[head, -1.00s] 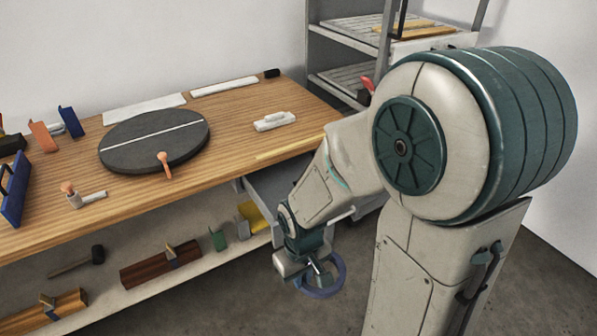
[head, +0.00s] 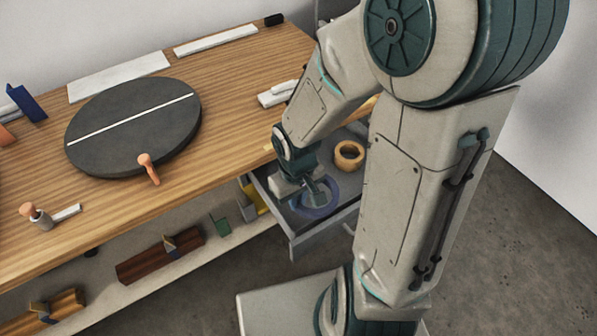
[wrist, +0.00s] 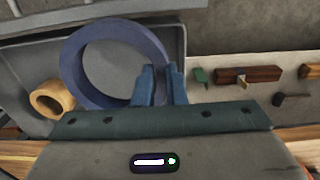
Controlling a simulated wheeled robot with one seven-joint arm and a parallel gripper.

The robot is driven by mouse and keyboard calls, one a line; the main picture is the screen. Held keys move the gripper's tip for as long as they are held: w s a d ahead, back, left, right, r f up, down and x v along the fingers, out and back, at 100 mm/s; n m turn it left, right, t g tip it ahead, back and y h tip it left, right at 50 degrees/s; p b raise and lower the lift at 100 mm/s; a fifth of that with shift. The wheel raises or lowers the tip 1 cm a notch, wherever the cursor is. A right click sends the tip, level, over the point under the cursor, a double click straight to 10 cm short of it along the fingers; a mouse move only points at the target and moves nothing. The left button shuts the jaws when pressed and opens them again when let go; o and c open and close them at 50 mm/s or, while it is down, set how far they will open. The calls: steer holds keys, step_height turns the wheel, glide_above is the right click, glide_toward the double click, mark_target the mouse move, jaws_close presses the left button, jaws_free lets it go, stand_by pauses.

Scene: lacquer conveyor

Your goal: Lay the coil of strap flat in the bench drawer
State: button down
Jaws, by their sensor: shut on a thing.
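The coil of strap is a blue-purple ring (head: 334,203), held by my gripper (head: 316,190) over the open bench drawer. In the wrist view the coil (wrist: 73,68) is gripped at its right side between the two blue fingers of my gripper (wrist: 160,85). The grey drawer (head: 297,240) is pulled out under the bench's right end. A tan ring-shaped roll (head: 349,154) lies in the drawer's back part and also shows in the wrist view (wrist: 50,100), left of the coil. I cannot tell whether the coil touches the drawer floor.
The wooden bench top (head: 225,125) carries a dark round disc (head: 135,130) and a white block (head: 278,94). The lower shelf (head: 225,245) holds wooden planes (head: 160,258) and a green piece (head: 220,226). Floor right of the drawer is clear.

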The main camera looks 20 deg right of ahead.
steer(key=shift+w+a+f+p, duration=0.2)
steer(key=shift+w+f+p, duration=0.05)
steer(key=shift+w+p, duration=0.35)
steer(key=w+f, duration=0.2)
steer(key=w, duration=0.1)
steer(key=w+a+f, duration=0.1)
steer(key=w+f, duration=0.1)
steer(key=w, duration=0.1)
steer(key=w+f+b, duration=0.1)
steer(key=w+f, duration=0.1)
steer(key=w, duration=0.1)
steer(key=shift+w+a+f, duration=0.1)
steer(key=shift+w+a, duration=0.05)
steer(key=shift+w, duration=0.1)
steer(key=shift+f+b, duration=0.45)
steer(key=shift+f, duration=1.7)
steer(key=c, duration=1.5)
jaws_free()
